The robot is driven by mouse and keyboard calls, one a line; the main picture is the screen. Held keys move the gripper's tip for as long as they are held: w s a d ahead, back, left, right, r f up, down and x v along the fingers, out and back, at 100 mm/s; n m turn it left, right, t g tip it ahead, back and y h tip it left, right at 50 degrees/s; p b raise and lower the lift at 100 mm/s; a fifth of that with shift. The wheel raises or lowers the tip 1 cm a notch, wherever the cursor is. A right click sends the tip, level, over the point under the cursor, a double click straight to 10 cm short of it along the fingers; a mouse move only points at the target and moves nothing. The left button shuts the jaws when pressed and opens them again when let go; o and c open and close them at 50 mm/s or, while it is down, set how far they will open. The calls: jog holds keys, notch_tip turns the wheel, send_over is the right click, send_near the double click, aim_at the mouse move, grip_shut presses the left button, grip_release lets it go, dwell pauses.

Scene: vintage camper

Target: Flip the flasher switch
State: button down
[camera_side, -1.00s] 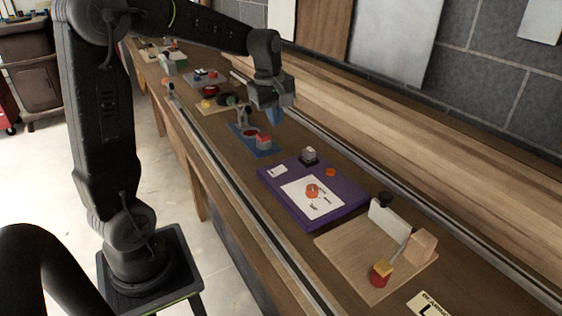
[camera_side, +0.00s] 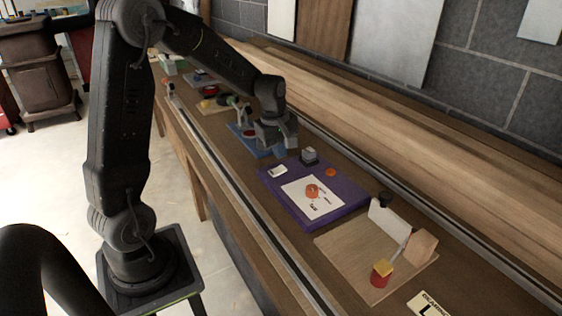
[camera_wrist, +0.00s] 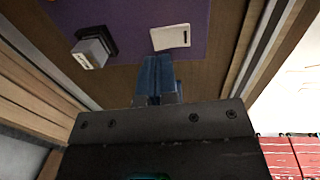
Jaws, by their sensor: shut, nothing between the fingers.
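A purple board (camera_side: 345,213) lies on the bench and shows at the top of the wrist view (camera_wrist: 135,20). On it are a small grey block on a black base (camera_side: 309,155) and a flat white plate (camera_side: 278,171). In the wrist view the grey block (camera_wrist: 90,52) is left of my fingertips and the white plate (camera_wrist: 170,37) is just beyond them. I cannot tell which is the flasher switch. My gripper (camera_wrist: 155,78) is shut and empty, with blue fingers pointing at the purple board's near edge. In the side view my gripper (camera_side: 280,143) is low beside that board; its fingertips are hard to make out.
The purple board also holds a white sheet (camera_side: 313,198) and an orange knob (camera_side: 330,172). A blue board (camera_side: 262,151) is partly hidden behind my gripper. A wooden board (camera_side: 345,262) with blocks lies at the right. A metal rail (camera_side: 262,235) runs along the bench.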

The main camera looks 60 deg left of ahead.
aim_at(278, 170)
jog(key=shift+w+f, duration=0.15)
jog(key=shift+f, duration=0.85)
jog(key=shift+w+f, duration=0.1)
jog(key=shift+f, duration=0.9)
jog(key=shift+f, duration=0.1)
jog(key=shift+f, duration=0.15)
jog(key=shift+s, duration=0.1)
jog(key=shift+s+r, duration=0.25)
jog(key=shift+s, duration=0.35)
jog(key=shift+r, duration=0.1)
notch_tip(278, 170, up, 14)
jog(key=s, duration=0.1)
jog(key=shift+s, duration=0.35)
